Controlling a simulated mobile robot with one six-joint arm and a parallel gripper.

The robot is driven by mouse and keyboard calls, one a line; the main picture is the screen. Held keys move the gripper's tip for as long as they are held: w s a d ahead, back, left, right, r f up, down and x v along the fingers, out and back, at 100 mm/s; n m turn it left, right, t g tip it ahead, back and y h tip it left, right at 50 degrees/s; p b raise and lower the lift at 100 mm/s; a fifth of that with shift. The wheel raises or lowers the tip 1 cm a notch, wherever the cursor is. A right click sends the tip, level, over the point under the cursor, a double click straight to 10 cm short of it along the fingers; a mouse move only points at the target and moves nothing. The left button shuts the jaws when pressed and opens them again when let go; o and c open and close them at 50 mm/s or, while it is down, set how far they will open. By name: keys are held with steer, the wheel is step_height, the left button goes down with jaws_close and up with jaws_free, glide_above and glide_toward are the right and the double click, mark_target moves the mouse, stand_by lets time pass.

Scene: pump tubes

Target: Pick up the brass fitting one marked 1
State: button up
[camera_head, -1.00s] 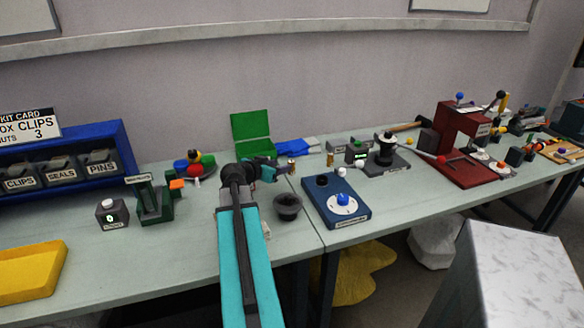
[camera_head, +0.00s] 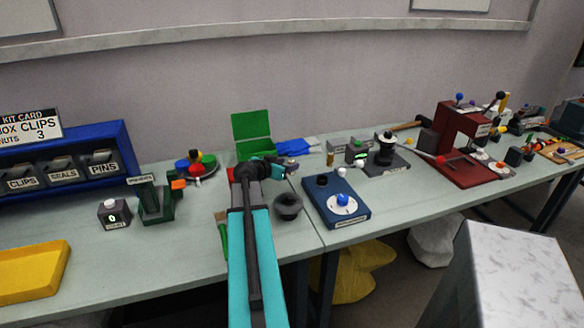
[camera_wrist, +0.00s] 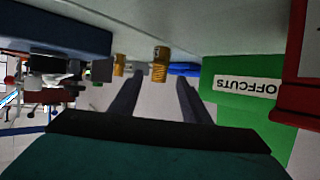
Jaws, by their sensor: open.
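In the wrist view, which looks upside down, a brass fitting (camera_wrist: 160,63) with dark marks too small to read stands in line with the gap between my fingers. A second, smaller-looking brass fitting (camera_wrist: 119,65) is left of it. My gripper (camera_wrist: 159,80) is open, its two dark fingers pointing toward the nearer fitting; I cannot tell whether the tips reach around it. In the head view my gripper (camera_head: 288,166) is low over the bench and hides the nearer fitting. The other brass fitting (camera_head: 330,159) stands clear to its right.
A green open box (camera_head: 252,130), labelled OFFCUTS in the wrist view (camera_wrist: 245,87), is behind my gripper. A dark bowl (camera_head: 288,205) is in front of it. A blue device with a dial (camera_head: 337,212) is to the right, and blue sheets (camera_head: 296,146) lie behind.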

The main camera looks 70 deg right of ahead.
mark_target(291, 162)
steer(key=shift+p+x, duration=0.65)
steer(key=shift+x, duration=1.35)
steer(key=shift+r, duration=0.1)
jaws_close()
steer(key=shift+r, duration=0.2)
